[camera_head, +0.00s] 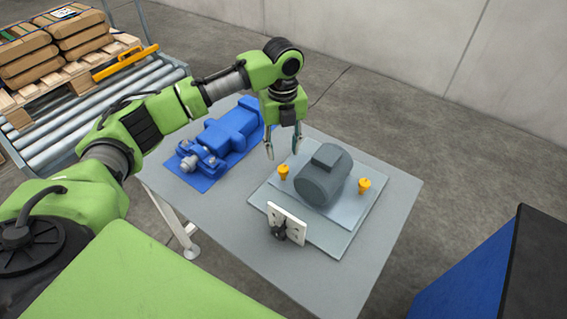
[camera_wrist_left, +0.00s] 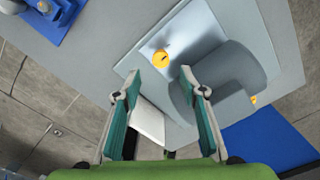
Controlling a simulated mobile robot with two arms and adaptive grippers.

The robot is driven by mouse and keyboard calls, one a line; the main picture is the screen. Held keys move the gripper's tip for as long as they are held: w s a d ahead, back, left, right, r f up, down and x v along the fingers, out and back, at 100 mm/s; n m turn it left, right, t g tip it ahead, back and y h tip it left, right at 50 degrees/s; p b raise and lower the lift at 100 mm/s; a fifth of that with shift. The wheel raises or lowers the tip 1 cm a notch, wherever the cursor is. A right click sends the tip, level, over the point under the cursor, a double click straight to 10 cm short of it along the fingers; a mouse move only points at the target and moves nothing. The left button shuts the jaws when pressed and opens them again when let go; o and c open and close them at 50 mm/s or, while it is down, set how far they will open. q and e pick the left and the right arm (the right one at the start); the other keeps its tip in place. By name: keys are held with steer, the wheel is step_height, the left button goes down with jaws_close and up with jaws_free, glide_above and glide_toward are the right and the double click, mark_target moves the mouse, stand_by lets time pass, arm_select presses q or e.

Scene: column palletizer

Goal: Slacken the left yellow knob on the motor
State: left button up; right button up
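The grey motor (camera_head: 323,174) sits on a light plate on the table. The left yellow knob (camera_head: 284,172) stands at the motor's left side, and the right yellow knob (camera_head: 364,185) at its right side. My left gripper (camera_head: 283,149) is open and empty, above and a little behind the left knob. In the left wrist view the left knob (camera_wrist_left: 161,58) shows beyond the open fingertips (camera_wrist_left: 158,78), apart from them. The motor (camera_wrist_left: 230,75) shows to the right there, partly behind a finger. My right gripper is in neither view.
A blue pump-like unit (camera_head: 228,130) lies on a blue plate left of the motor. A white bracket with a black knob (camera_head: 287,224) stands at the plate's front edge. A roller conveyor (camera_head: 60,135) with a loaded pallet is at the far left. The table's front (camera_head: 225,213) is clear.

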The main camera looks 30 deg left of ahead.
mark_target(283, 168)
arm_select(q)
step_height(283, 168, down, 7)
steer(key=shift+f, duration=0.1)
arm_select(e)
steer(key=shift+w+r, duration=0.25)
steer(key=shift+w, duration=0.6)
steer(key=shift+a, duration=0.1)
arm_select(q)
jaws_close()
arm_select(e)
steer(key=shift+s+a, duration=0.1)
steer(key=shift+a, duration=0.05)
